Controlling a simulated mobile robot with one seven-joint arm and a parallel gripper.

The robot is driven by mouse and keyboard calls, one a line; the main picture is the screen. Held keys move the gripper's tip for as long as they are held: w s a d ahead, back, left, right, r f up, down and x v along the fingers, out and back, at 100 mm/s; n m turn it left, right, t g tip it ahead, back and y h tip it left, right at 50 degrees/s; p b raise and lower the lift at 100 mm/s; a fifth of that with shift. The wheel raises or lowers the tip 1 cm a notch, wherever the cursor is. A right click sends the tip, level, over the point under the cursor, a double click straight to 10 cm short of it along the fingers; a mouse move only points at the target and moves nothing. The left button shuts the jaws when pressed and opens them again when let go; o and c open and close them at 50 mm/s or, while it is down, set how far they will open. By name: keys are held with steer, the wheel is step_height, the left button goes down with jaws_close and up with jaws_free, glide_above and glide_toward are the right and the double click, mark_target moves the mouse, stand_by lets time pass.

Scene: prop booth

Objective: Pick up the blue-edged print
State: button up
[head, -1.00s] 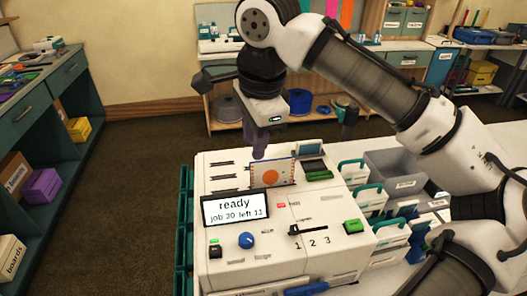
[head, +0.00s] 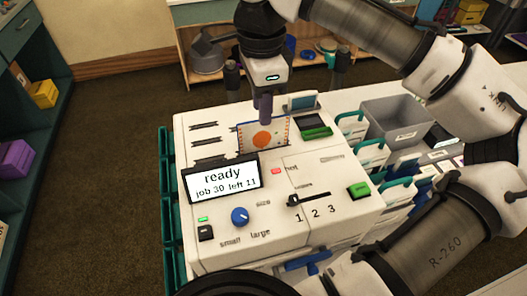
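The print (head: 251,140) is a small white card with an orange disc and bluish edging. It stands upright in the top of a white machine (head: 305,250), behind the machine's display. My gripper (head: 266,116) points down at the print's top edge. Its fingers line up in this view, so their gap is hidden. I cannot tell whether they touch the print.
The display (head: 222,182) reads "ready". A blue knob (head: 240,216), a slider (head: 306,200) and a green button (head: 359,190) are on the machine's top. A grey bin (head: 405,112) and teal-handled holders (head: 368,155) stand at right. The floor at left is clear.

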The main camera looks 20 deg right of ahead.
mark_target(264, 128)
steer(key=shift+s+d+f+b, duration=0.1)
steer(key=shift+s+f+b, duration=0.05)
steer(key=shift+f+b, duration=1.25)
steer(key=shift+s+f+b, duration=0.1)
steer(key=shift+f+b, duration=1.15)
steer(key=shift+f, duration=0.15)
steer(key=shift+r, duration=0.1)
jaws_close()
